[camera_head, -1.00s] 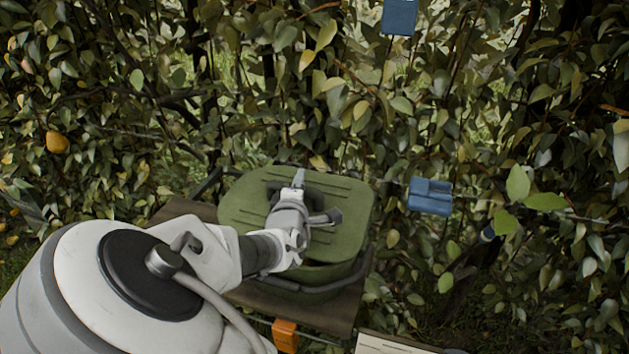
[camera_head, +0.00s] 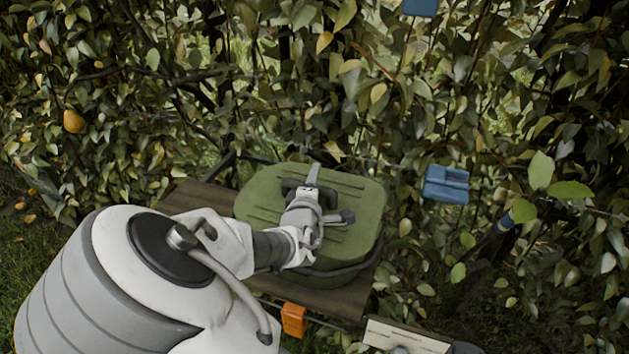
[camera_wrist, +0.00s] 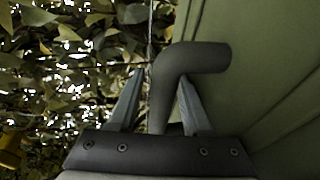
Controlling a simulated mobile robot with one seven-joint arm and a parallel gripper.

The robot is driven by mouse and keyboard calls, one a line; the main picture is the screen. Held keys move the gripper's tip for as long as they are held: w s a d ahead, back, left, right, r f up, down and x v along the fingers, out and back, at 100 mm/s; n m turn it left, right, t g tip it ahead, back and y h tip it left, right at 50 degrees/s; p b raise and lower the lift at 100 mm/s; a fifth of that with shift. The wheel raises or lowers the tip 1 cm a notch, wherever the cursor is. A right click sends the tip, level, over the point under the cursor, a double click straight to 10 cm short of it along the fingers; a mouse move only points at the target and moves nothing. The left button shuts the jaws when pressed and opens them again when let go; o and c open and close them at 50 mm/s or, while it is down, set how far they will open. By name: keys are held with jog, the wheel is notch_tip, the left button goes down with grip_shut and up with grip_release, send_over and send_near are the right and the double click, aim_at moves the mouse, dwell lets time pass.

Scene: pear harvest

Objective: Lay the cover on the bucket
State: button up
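The green cover (camera_head: 357,200) lies over the green bucket (camera_head: 322,281) in the head view and hides its opening. Only a low strip of the bucket shows below the cover's front edge. I cannot tell whether the cover is fully seated all round. My gripper (camera_head: 313,176) is at the cover's dark handle (camera_head: 291,185). The cover's ribbed top (camera_wrist: 262,75) fills the right side there.
The bucket stands on a brown wooden board (camera_head: 187,197). An orange block (camera_head: 294,319) and a pale sign (camera_head: 405,337) are at the front. Blue clips (camera_head: 446,184) hang in the dense foliage behind. A yellow pear (camera_head: 73,121) hangs at left.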

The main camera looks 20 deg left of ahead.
jog(key=shift+f, duration=0.1)
jog(key=shift+r, duration=0.2)
jog(key=p+v, duration=0.7)
jog(key=v, duration=0.4)
jog(key=shift+s+r, duration=0.1)
jog(key=shift+s, duration=0.4)
